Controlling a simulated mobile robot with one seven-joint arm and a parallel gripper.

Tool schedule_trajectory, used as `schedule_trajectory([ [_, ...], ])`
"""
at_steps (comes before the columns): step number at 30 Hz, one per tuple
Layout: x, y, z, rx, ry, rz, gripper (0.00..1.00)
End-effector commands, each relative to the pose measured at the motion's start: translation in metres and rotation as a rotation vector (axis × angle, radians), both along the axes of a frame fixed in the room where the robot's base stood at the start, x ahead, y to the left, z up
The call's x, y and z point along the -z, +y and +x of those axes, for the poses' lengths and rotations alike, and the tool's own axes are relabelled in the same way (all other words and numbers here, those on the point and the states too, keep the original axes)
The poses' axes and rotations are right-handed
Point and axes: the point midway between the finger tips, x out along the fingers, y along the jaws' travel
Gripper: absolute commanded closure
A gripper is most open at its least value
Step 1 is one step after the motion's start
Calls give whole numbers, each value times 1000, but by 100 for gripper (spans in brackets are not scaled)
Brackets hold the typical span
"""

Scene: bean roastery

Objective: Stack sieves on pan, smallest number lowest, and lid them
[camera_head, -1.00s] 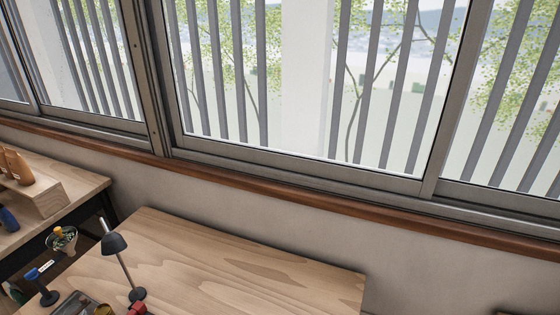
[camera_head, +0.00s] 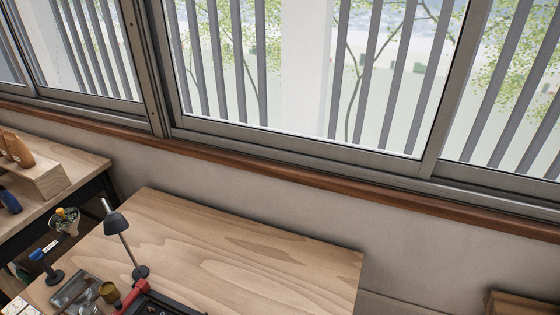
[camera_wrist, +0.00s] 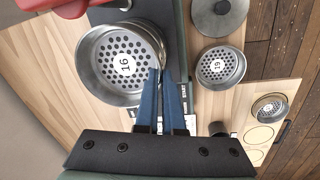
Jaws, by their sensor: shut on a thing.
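In the wrist view my gripper (camera_wrist: 161,74) has its two blue fingers close together at the right rim of a steel sieve marked 16 (camera_wrist: 92,50). It appears shut on that rim; the contact point is partly hidden by the fingers. A smaller-looking steel sieve (camera_wrist: 220,67), its number looking like 19, stands apart to the right. I cannot pick out the pan.
In the head view a desk lamp (camera_head: 117,224), a brass-coloured jar (camera_head: 110,292), a clear tray (camera_head: 75,289) and a red-and-black device (camera_head: 160,303) stand at the bench's near left. The wooden bench top (camera_head: 250,255) is clear towards the right. Windows stand behind.

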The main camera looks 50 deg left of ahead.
Motion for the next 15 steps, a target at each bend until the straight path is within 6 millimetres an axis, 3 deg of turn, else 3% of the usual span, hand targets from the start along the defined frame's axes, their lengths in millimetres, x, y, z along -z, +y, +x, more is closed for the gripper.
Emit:
schedule_trajectory([
  [15, 8, 0, 0, 0, 0, 0, 100],
])
